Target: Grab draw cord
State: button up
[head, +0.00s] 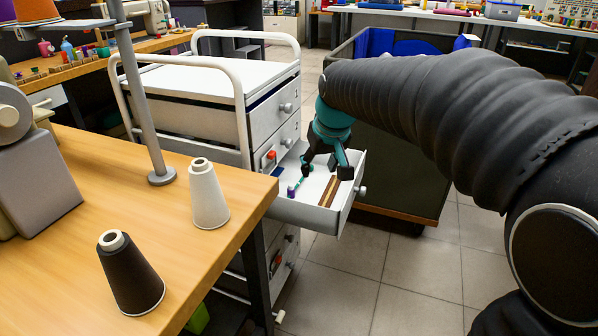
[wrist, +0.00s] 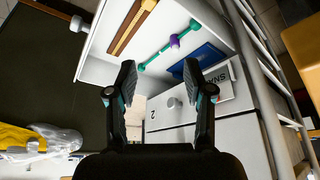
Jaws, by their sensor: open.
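The draw cord looks to be the thin teal cord with a purple toggle (wrist: 174,41), lying in an open white drawer (head: 345,204). In the head view its purple piece (head: 291,191) shows at the near left of the drawer. My gripper (head: 326,172) points down over the drawer with its fingers apart and nothing between them. In the wrist view the open fingertips (wrist: 159,68) frame the space just below the cord and appear apart from it. My gripper hides part of the drawer floor in the head view.
Brown strips (wrist: 132,27) and a flat blue item (wrist: 205,58) share the drawer. The white cart (head: 190,85) has handle rails. A dark bin (head: 400,150) stands behind, right of the drawer. A wooden table (head: 120,205) with white and black cones is at left.

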send_near(291, 185)
jog(key=shift+n, duration=0.4)
jog(key=x, duration=0.5)
jog(key=shift+s+d+f, duration=0.15)
jog(key=shift+s+d, duration=0.1)
jog(key=shift+d, duration=0.15)
jog(key=shift+w+a+x, duration=0.1)
jog(key=shift+a+x, duration=0.1)
jog(key=shift+x, duration=1.2)
jog(key=shift+w+a+x, duration=0.15)
jog(key=shift+x, duration=1.2)
grip_shut()
